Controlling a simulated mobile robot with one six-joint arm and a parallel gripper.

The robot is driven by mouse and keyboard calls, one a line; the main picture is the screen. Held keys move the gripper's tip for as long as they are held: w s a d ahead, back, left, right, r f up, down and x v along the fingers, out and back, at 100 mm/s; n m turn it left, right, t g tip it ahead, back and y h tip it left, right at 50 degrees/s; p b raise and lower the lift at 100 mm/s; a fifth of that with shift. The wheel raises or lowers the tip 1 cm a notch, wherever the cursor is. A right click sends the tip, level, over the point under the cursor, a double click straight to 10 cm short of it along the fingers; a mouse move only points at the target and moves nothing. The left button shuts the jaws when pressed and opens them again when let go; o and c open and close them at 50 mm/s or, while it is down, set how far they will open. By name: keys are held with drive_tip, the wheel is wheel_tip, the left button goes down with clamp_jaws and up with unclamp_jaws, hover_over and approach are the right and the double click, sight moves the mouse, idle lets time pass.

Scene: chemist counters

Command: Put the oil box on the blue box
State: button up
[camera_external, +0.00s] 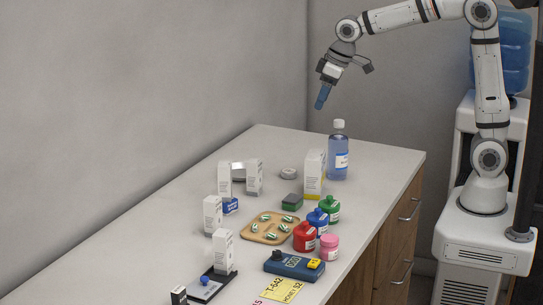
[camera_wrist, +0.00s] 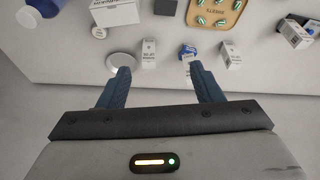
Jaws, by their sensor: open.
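Several small white boxes stand on the counter, and I cannot read which one is the oil box. Others are a white box (camera_external: 254,177) to the right and a white box (camera_external: 212,214) nearer.
A tall clear bottle (camera_external: 338,155) and a larger white box (camera_external: 313,176) stand at the far right. The wall borders the left.

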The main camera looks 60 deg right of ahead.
drive_tip(key=s+d+f, duration=0.1)
drive_tip(key=s+d, duration=0.1)
drive_tip(key=s, duration=0.6)
drive_tip(key=s+d+f+m, duration=0.1)
drive_tip(key=s+d+f, duration=0.1)
drive_tip(key=s, duration=0.6)
drive_tip(key=s+d+f+m, duration=0.1)
drive_tip(key=s+d, duration=0.2)
drive_tip(key=s, duration=0.5)
drive_tip(key=shift+f+g+h, duration=0.3)
drive_tip(key=shift+h, duration=0.1)
